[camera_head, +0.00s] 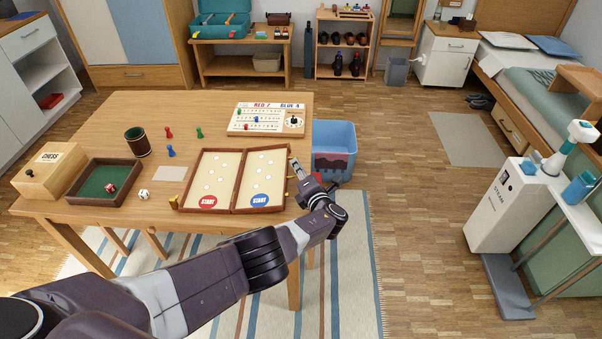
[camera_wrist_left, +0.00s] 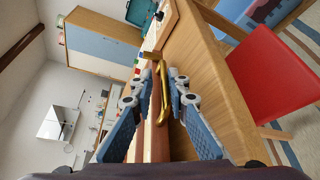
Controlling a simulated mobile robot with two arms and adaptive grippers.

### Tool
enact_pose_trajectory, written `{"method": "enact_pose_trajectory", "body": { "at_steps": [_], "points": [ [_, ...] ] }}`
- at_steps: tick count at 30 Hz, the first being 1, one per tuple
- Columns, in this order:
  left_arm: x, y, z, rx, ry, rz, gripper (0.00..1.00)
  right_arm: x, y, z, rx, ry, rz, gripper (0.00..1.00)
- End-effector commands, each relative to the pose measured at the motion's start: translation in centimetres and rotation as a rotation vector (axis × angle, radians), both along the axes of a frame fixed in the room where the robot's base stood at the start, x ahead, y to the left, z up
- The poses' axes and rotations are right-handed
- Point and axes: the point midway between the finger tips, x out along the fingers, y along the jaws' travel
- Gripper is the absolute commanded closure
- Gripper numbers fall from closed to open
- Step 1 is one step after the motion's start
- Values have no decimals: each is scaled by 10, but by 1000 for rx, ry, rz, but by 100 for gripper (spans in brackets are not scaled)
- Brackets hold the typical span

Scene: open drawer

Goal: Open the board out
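The game board (camera_head: 236,181) lies on the table with its two cream halves side by side in brown wooden frames. A red START disc (camera_head: 208,202) marks the left half and a blue START disc (camera_head: 260,200) the right half. My left gripper (camera_head: 298,172) is at the right half's outer edge. In the left wrist view, my left gripper's fingers (camera_wrist_left: 161,85) stand apart on either side of a brass handle (camera_wrist_left: 164,100) on the board's edge. I cannot tell whether a finger touches it. My right gripper is out of view.
On the table (camera_head: 110,150) are a CHESS box (camera_head: 50,172), a dice tray (camera_head: 104,182), a dice cup (camera_head: 137,142), small pawns, a white card (camera_head: 170,173) and a score board (camera_head: 268,119). A blue bin (camera_head: 334,142) stands right of the table.

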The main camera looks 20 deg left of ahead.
Motion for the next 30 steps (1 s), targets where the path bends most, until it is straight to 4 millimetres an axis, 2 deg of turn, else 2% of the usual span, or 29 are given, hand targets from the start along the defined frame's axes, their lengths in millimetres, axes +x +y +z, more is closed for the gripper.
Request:
{"method": "enact_pose_trajectory", "body": {
  "at_steps": [8, 17, 30],
  "points": [
    [-8, -9, -1, -2, -2, -4, 86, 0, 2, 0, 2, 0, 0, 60],
    [-26, -19, 6, -2, -1, 0, 86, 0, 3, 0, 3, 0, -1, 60],
    [-77, -59, 18, -2, 1, -1, 86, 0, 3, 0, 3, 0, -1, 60]
  ]
}}
